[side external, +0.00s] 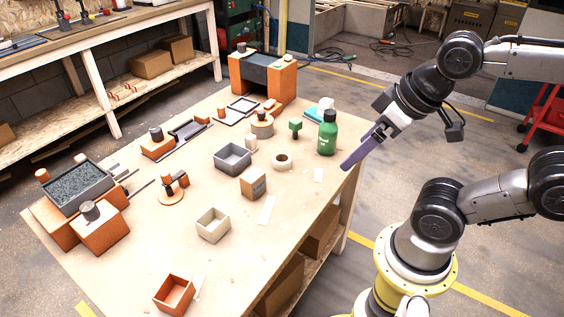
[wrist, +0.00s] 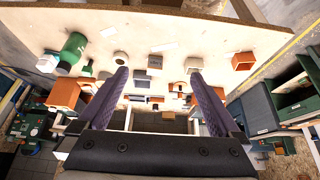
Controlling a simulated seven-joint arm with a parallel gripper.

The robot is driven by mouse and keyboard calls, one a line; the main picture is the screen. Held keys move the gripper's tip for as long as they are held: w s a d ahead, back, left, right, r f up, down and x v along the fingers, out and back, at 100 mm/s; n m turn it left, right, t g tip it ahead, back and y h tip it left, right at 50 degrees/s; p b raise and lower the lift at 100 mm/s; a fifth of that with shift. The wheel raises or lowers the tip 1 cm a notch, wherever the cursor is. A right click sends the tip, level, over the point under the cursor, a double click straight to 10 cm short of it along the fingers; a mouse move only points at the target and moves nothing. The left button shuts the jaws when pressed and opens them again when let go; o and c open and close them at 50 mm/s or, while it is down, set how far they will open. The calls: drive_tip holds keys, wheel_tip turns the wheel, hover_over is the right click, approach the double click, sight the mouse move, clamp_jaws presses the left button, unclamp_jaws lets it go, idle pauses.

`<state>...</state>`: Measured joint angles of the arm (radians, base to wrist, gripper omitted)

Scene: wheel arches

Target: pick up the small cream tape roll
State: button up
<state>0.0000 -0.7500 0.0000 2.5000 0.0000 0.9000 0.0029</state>
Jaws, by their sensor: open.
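The small cream tape roll (side external: 274,160) lies flat on the wooden table, left of the green bottle (side external: 327,136) and right of a grey bin (side external: 232,158). It also shows in the wrist view (wrist: 120,57), small and near the tip of the left finger. My gripper (side external: 348,166) has purple fingers and hangs near the table's right edge, to the right of the tape roll and apart from it. In the wrist view my gripper (wrist: 159,72) is open, with nothing held between the fingers. The roll is not hidden in either view.
A cardboard-coloured box (side external: 253,184), a cream bin (side external: 213,225) and an orange bin (side external: 174,294) stand nearer the front. A small green-topped piece (side external: 295,126) stands behind the roll. An orange arch block (side external: 263,78) is at the back. Bare table lies right of the roll.

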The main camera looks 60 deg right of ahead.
drive_tip(key=w+d+r+m, duration=0.1)
drive_tip(key=w+r+m, duration=0.55)
drive_tip(key=w, duration=0.25)
drive_tip(key=m+g, duration=0.6)
drive_tip(key=m, duration=0.3)
hover_over(282, 157)
drive_tip(key=a, duration=0.2)
wheel_tip(282, 157, down, 20)
drive_tip(key=f, duration=0.6)
drive_tip(key=shift+s+f, duration=0.25)
drive_tip(key=shift+s, duration=0.15)
drive_tip(key=shift+d+f, duration=0.15)
drive_tip(key=shift+f, duration=1.35)
drive_tip(key=shift+d+f, duration=0.15)
drive_tip(key=shift+f, duration=1.3)
